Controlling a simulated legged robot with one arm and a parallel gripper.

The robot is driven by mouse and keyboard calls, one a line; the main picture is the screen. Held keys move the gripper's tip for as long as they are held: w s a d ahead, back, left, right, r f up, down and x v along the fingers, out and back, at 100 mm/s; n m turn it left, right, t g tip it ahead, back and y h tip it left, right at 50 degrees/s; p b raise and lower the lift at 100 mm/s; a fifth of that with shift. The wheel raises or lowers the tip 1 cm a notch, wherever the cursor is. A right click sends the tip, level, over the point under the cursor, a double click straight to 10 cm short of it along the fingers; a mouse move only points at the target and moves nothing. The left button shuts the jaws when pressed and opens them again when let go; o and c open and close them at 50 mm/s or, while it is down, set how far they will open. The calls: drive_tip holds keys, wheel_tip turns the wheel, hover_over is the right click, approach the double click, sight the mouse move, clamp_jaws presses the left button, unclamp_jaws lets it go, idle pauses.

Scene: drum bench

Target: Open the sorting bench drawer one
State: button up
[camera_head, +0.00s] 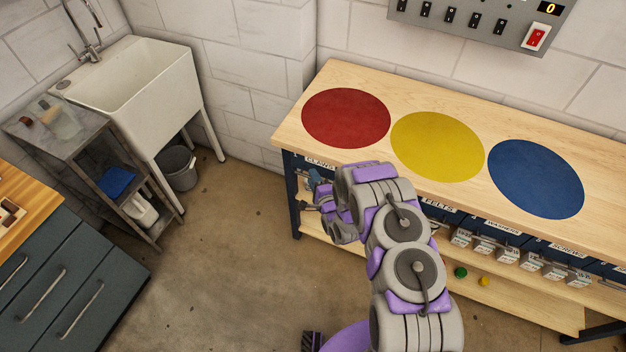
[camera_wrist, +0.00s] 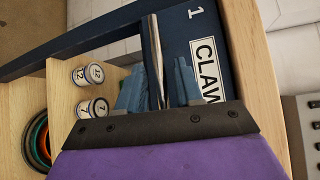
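Drawer one is a dark blue drawer front (camera_wrist: 212,20) in the wrist view, marked "1" and with a partly hidden white label reading "CLAW". The drawer's metal bar handle (camera_wrist: 151,42) runs in between the two blue-grey fingers of my gripper (camera_wrist: 160,75). The fingers stand apart, one on each side of the bar, and a gap shows beside it. Whether a finger touches the bar is unclear. In the head view, my gripper (camera_head: 318,187) is at the left end of the sorting bench (camera_head: 284,137), just below the "CLAWS" label. My arm hides much of the drawer there.
Red (camera_head: 346,118), yellow (camera_head: 437,147) and blue (camera_head: 536,179) discs mark the bench top. More labelled drawers with metal handles (camera_head: 493,243) lie to the right. Below is a wooden shelf (camera_head: 520,308). Numbered spools (camera_wrist: 90,75) show in the wrist view. The floor (camera_head: 230,270) left of the bench is clear.

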drive_tip(key=shift+w+a+f, duration=0.1)
drive_tip(key=shift+w+a, duration=0.15)
drive_tip(key=shift+w, duration=0.05)
clamp_jaws()
drive_tip(key=shift+d, duration=0.1)
idle(0.5)
